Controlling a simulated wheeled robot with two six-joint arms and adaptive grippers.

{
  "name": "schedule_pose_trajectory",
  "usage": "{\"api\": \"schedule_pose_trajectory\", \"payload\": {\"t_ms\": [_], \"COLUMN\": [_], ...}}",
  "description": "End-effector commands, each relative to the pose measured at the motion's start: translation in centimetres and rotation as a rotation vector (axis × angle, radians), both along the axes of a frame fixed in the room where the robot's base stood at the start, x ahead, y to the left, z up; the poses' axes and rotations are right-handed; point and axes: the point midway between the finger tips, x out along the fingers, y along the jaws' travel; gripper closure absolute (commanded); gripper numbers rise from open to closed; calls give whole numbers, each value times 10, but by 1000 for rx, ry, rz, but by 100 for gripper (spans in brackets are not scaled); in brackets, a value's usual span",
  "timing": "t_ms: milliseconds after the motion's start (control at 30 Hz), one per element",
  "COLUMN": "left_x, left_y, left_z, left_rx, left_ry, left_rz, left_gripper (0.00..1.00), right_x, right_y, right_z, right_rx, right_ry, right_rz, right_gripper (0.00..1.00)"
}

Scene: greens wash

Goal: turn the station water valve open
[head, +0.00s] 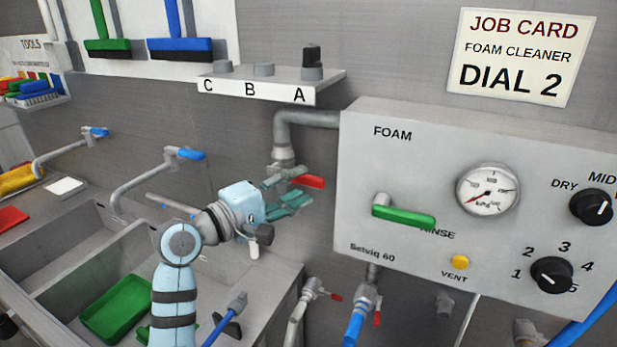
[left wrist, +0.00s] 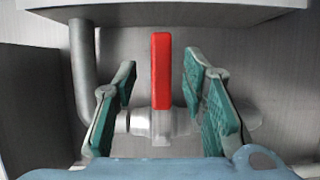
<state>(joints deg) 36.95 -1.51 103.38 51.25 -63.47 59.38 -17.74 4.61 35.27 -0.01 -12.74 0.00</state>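The water valve has a red lever (head: 309,181) and sits on the grey pipe (head: 283,155) left of the foam box. In the left wrist view the red lever (left wrist: 161,72) stands upright in the picture, crosswise to the horizontal pipe part (left wrist: 145,122) behind it. My left gripper (head: 287,189) is open at the valve. Its green-padded fingers (left wrist: 162,98) stand on either side of the lever, with a visible gap on both sides. Part of the valve body is hidden behind the fingers in the head view. My right gripper is not in view.
The foam box (head: 360,140) with a green lever (head: 404,213), gauge (head: 488,189) and dials is close on the right. A shelf (head: 272,86) marked C, B, A is above. Sinks with a green tray (head: 117,308) lie below left. Other red-handled valves (head: 318,291) are below.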

Motion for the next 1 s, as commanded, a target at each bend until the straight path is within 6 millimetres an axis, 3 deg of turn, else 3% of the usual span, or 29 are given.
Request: {"api": "schedule_pose_trajectory", "payload": {"t_ms": [200,500,533,767,1000], "left_x": [23,27,27,27,27], "left_y": [-22,-26,-26,-26,-26], "left_z": [0,-1,-1,-1,-1], "left_rx": [1,2,2,2,3], "left_ry": [0,-1,-1,-1,0], "left_rz": [3,4,4,4,4], "left_gripper": [62,62,63,100,100], "right_x": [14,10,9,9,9], "right_y": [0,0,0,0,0], "right_z": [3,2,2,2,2], "right_rx": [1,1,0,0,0], "right_ry": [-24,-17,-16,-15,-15], "right_rz": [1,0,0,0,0], "right_gripper": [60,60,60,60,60]}}
